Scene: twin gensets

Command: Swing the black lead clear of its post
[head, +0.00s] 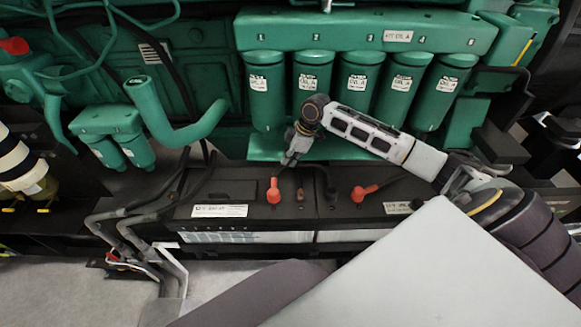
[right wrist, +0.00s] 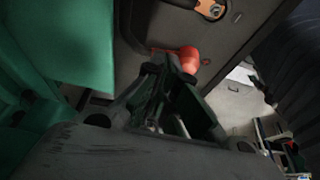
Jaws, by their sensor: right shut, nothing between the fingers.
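My right gripper (head: 290,160) is above the dark batteries, just above and to the right of a red terminal boot (head: 273,190). It is shut and empty. In the right wrist view its fingers (right wrist: 178,105) point toward a red boot (right wrist: 188,58); I cannot tell whether they touch it. A black lead (head: 328,184) seems to come down to the battery top just right of the gripper. Its end and post are too small and dark to tell apart. A small brownish terminal (head: 300,196) shows between the red boot and this lead. My left gripper is not in view.
A second red boot (head: 365,192) sits on the right battery. Green filter canisters (head: 357,92) stand close behind the gripper. Black cables (head: 125,228) loop at the batteries' left end. An orange-ringed part (right wrist: 210,8) shows at the top of the right wrist view.

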